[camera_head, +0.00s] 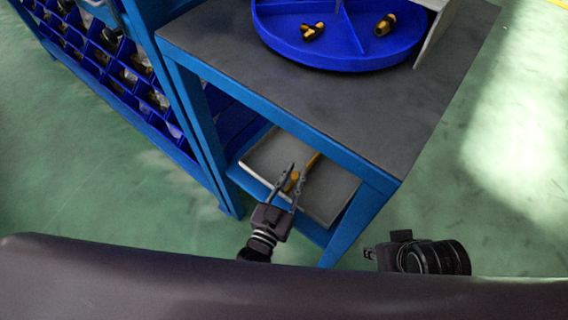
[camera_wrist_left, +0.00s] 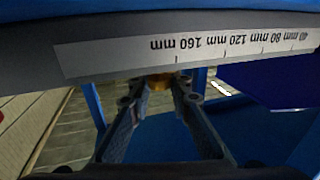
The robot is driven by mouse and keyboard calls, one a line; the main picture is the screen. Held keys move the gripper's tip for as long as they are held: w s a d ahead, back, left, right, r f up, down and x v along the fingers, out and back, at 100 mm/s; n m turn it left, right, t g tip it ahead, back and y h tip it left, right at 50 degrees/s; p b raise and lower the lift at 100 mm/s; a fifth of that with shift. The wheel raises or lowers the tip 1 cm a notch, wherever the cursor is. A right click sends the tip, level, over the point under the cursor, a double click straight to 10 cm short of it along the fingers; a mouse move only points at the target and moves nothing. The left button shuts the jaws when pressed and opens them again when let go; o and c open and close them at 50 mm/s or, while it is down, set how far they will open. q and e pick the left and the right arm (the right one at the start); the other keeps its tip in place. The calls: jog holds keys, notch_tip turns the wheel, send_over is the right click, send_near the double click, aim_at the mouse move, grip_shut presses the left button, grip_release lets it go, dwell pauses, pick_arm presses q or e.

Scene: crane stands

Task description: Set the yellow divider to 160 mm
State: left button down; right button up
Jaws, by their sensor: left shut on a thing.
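The yellow divider (camera_head: 313,160) shows as a short yellow strip in the grey tray (camera_head: 262,157) under the bench top. My left gripper (camera_head: 291,180) reaches into the tray, its fingers around a yellow piece of the divider. In the left wrist view, this yellow piece (camera_wrist_left: 160,81) sits between the fingertips, just below the white scale (camera_wrist_left: 110,55). The scale appears upside down, with marks from 40 to 160 mm. The yellow piece is near the 160 mm end; its exact reading is unclear. My right gripper (camera_head: 370,253) shows only partly at lower right; its fingers are unclear.
The blue-framed bench (camera_head: 375,125) has a dark top over the tray. A blue round divided tray (camera_head: 345,55) on top holds yellow-and-black parts. Blue bins (camera_head: 120,70) stand at left. Green floor (camera_head: 480,210) is clear at right.

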pick_arm(q)
jog(key=c, duration=1.7)
grip_release()
jog(key=shift+c, duration=0.2)
jog(key=shift+s+a, duration=0.1)
jog(key=shift+s, duration=0.1)
jog(key=v, duration=1.1)
jog(key=shift+s, duration=0.3)
jog(key=shift+w+a, duration=0.1)
